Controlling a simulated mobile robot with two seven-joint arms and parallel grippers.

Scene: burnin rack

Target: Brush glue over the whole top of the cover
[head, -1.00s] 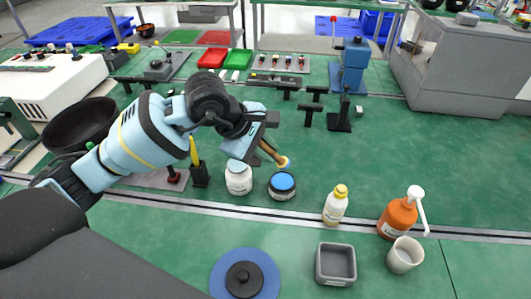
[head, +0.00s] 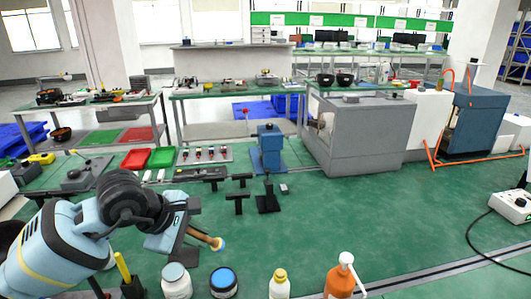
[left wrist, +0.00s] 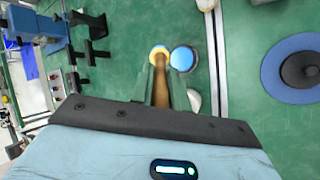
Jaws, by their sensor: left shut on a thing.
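My left gripper (head: 186,238) is shut on a brush with a wooden handle (head: 203,237). The brush's round, yellowish end (head: 217,243) hangs above the table near a dark jar with a blue top (head: 223,281). In the left wrist view the brush (left wrist: 160,88) points at the green table, its end beside the blue jar top (left wrist: 182,59). A white jar (head: 176,282) stands left of the blue-topped one. A flat blue disc with a black knob, perhaps the cover, shows only in the left wrist view (left wrist: 277,72). My right gripper is out of view.
A bottle with a yellow cap (head: 279,284) and an orange pump bottle (head: 340,281) stand to the right. Black stands (head: 268,197) and a blue press (head: 269,150) stand behind.

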